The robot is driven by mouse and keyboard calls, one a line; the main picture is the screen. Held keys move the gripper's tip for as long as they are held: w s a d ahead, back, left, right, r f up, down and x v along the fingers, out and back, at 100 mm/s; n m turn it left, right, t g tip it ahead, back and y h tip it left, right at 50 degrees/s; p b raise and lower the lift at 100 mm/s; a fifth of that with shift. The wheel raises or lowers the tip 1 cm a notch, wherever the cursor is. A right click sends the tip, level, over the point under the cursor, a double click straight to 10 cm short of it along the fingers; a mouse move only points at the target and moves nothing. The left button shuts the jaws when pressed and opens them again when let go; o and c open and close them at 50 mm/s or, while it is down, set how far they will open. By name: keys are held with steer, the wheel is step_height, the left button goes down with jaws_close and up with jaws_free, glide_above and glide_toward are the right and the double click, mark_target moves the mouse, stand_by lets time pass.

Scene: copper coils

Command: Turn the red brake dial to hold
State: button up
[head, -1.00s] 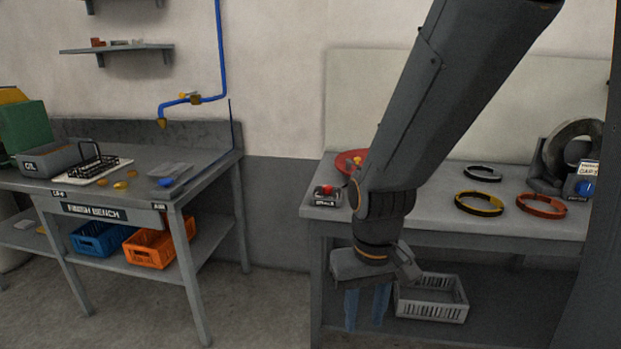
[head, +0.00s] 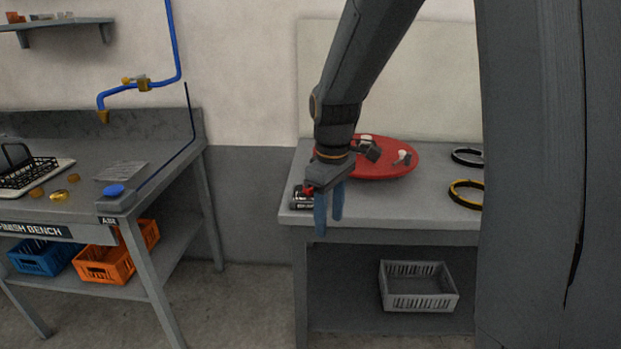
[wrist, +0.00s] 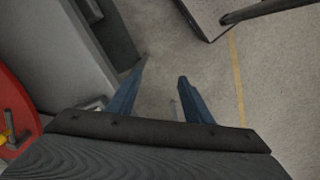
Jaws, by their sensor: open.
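The red brake dial (head: 308,190) sits on a small dark box with a white label (head: 298,202) at the left front corner of the right bench. My gripper (head: 328,215) points down with its blue fingers apart and empty, overlapping the box's right side in the head view. I cannot tell how far in front of the box it is. My gripper partly hides the dial, and its setting is unreadable. In the wrist view the open fingers (wrist: 162,72) hang over floor beside the bench; a small pale patch by the left finger may be the box.
A large red disc (head: 400,170) with small fittings lies on the right bench (head: 430,212), behind my gripper. Black and yellow rings lie farther right. A grey crate (head: 418,303) is on the lower shelf. The finish bench (head: 80,215) stands left, with open floor between.

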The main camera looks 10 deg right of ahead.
steer(key=w+r+n, duration=0.2)
steer(key=w+n, duration=0.2)
steer(key=w, duration=0.2)
steer(key=w+r+n+p, duration=0.1)
steer(key=w+r+n, duration=0.1)
steer(key=w+n, duration=0.2)
steer(key=w+r+n, duration=0.1)
steer(key=w+n, duration=0.3)
steer(key=w, duration=0.5)
steer(key=shift+w+r+n+p, duration=0.3)
steer(key=shift+r+n, duration=0.1)
steer(key=shift+w+f, duration=0.1)
steer(key=shift+w, duration=0.05)
steer(key=shift+f, duration=0.4)
steer(key=shift+f+p, duration=0.85)
steer(key=shift+f, duration=2.45)
steer(key=c, duration=1.1)
